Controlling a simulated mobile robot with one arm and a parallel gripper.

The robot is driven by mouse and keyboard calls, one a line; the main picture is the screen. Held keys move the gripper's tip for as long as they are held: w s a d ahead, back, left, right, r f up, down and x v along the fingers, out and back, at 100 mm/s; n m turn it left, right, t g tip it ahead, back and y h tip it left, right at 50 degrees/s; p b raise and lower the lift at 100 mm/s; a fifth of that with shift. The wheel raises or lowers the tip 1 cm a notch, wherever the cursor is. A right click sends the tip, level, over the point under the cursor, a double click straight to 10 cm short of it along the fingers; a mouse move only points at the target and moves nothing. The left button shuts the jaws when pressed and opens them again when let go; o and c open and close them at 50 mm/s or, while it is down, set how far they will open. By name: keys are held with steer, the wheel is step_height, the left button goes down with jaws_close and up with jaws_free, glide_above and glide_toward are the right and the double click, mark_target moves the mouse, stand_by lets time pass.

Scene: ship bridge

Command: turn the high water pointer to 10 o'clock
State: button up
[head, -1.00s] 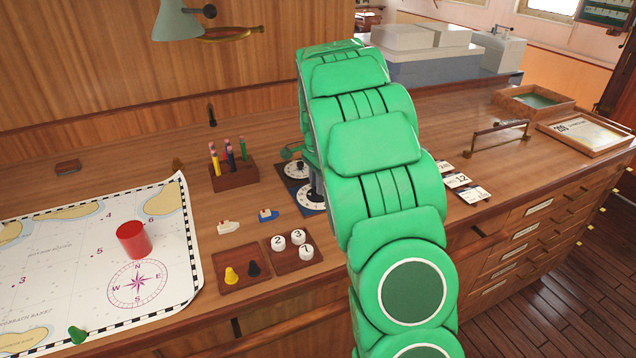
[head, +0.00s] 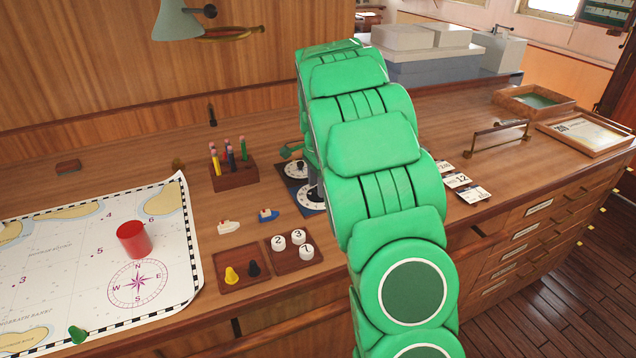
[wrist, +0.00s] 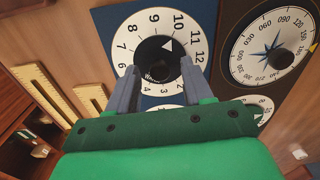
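In the wrist view a white dial (wrist: 124,55) with black hour numbers lies on a dark blue plate. At its middle is a dark round knob (wrist: 149,47) with a white triangular pointer (wrist: 168,45), which points up and right, at roughly 10 to 11. My gripper (wrist: 159,68) reaches over the lower part of the dial. Its two grey fingers stand apart, one on each side of the knob. I cannot tell whether they touch it. They hide some of the lower numbers. In the head view my green arm hides the gripper and part of the lower dial (head: 311,198).
A compass dial (wrist: 240,68) is right of the gripper in the wrist view, with another white dial below it. White cards (head: 457,181) lie right.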

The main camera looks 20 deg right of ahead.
steer(key=shift+r, duration=0.15)
step_height(320, 180, up, 7)
steer(key=shift+r, duration=0.2)
stand_by(0.4)
stand_by(0.3)
